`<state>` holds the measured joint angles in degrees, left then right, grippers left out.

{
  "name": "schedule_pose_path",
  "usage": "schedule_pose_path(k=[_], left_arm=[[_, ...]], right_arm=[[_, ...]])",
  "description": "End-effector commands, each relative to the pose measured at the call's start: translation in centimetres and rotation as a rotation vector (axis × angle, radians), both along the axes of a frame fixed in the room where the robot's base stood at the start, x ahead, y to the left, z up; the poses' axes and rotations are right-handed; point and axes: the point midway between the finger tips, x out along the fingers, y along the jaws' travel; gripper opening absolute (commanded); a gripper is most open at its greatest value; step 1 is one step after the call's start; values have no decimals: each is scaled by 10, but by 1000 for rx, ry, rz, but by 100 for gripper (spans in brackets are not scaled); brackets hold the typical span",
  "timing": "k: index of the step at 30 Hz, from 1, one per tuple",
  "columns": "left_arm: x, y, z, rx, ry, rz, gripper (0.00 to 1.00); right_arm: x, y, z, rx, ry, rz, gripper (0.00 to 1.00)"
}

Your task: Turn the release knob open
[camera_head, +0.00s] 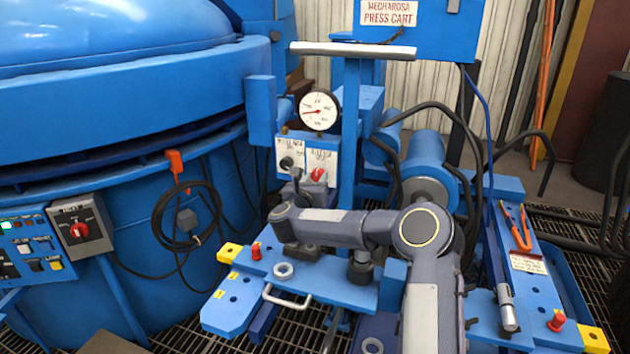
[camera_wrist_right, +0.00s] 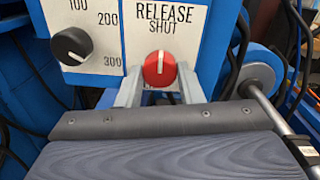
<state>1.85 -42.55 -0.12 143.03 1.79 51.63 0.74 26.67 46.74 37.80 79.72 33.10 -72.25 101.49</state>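The red release knob (camera_wrist_right: 160,68) sits on a white plate marked RELEASE and SHUT in the right wrist view. Its white mark is upright, toward the word SHUT. It also shows in the head view (camera_head: 318,174), on the panel below the gauge. My right gripper (camera_wrist_right: 160,80) is at the knob, one finger on each side of it. The fingers look open, with narrow gaps beside the knob; contact is not clear. In the head view, my right arm reaches across the cart, with the gripper just below the panel. My left gripper is out of view.
A black knob (camera_wrist_right: 71,46) with a numbered scale is just left of the release knob. A round gauge (camera_head: 319,111) is above the panel. The blue cart deck (camera_head: 340,283) lies below my arm. A large blue furnace (camera_head: 110,120) fills the left.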

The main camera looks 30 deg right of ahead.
Motion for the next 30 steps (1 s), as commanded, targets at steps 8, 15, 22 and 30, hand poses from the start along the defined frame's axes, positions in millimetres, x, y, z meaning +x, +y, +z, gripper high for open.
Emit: schedule_pose_path(k=[8, 15, 22, 30], left_arm=[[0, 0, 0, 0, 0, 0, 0], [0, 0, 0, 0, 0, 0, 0], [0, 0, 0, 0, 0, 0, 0], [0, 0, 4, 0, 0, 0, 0]], right_arm=[[0, 0, 0, -4, 4, 0, 11], [0, 0, 1, -53, 59, 1, 11], [0, 1, 1, -161, 184, 1, 11], [0, 1, 3, -326, 378, 1, 11]])
